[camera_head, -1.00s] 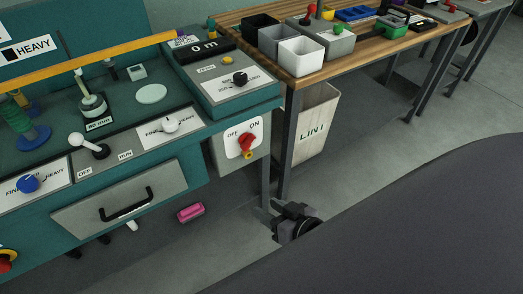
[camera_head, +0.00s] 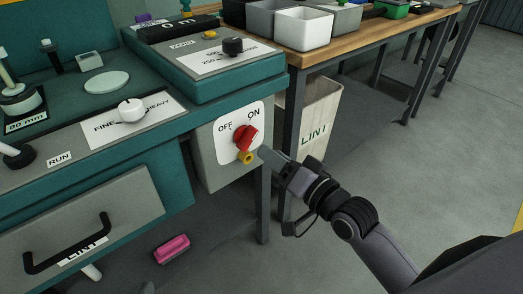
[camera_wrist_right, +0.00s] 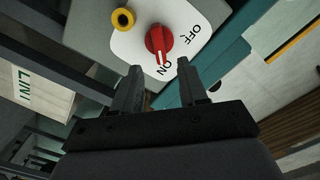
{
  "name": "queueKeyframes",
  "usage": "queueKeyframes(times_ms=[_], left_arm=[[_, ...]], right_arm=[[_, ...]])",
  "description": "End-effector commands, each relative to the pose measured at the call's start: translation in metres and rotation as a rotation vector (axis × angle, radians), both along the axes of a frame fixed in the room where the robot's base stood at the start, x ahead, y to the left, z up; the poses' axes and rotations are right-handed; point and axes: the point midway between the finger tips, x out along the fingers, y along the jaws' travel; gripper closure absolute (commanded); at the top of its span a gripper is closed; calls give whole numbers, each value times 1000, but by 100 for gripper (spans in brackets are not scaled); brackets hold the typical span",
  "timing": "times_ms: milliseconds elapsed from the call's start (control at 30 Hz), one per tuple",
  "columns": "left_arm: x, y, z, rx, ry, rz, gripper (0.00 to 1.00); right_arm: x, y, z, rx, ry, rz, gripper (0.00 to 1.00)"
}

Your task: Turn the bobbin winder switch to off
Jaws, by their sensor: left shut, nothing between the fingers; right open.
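The switch is a red rotary knob (camera_head: 245,137) on a white plate (camera_head: 226,124) marked OFF and ON, on the front of a grey box under the teal bench. Its pointer is turned toward ON. A yellow round part (camera_head: 246,157) sits just below it. In the right wrist view the red knob (camera_wrist_right: 158,40) lies just beyond the fingertips, with the pointer toward the ON label. My right gripper (camera_head: 266,155) is open and empty, close in front of the plate at the knob's lower right; contact is not visible. My left gripper is not in view.
A LINT bin (camera_head: 319,112) stands behind my right gripper, beside a table leg (camera_head: 263,200). A drawer with a black handle (camera_head: 68,243) is at the lower left. A pink block (camera_head: 172,249) lies below. Another knob (camera_head: 131,110) marked FINE and HEAVY is on the bench front.

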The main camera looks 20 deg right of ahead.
Motion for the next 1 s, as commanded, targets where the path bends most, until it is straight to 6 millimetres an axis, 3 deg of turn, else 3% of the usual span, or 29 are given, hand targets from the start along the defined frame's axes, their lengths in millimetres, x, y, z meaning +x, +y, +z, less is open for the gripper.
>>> queueKeyframes(times_ms=[267,700,1000], left_arm=[[1,-4,-4,-19,-3,-8,100],[4,-15,-8,-92,3,-27,100],[5,-17,-8,-105,3,-31,100]], right_arm=[[13,4,0,19,-9,4,57],[60,22,-1,18,-8,2,57],[69,25,0,15,-7,1,57]])
